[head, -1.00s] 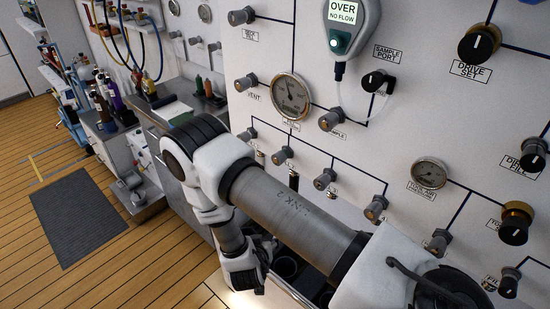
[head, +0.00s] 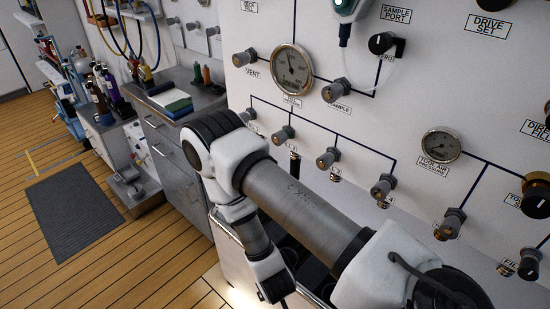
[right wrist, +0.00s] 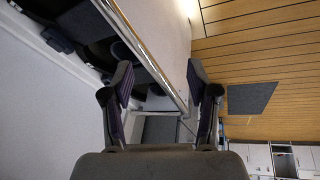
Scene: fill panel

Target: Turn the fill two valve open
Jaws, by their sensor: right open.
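A row of grey fill valve knobs runs along the lower panel in the head view: a leftmost knob (head: 248,115), a second knob (head: 284,133), a third knob (head: 328,158) and a fourth knob (head: 384,186). The small labels below them are too small to read, so I cannot confirm which is fill two. My right arm crosses in front, below the row. Its gripper hangs low, largely out of sight in the head view. In the right wrist view my right gripper (right wrist: 162,85) is open and empty, with no knob between its fingers. My left gripper is not in view.
The white panel (head: 400,110) also carries a sample knob (head: 336,91), a round gauge (head: 292,70) and a tool air gauge (head: 441,145). A metal cabinet (head: 165,150) stands left of the panel. A metal rail (right wrist: 140,45) runs near my right fingers. Wooden floor lies open at left.

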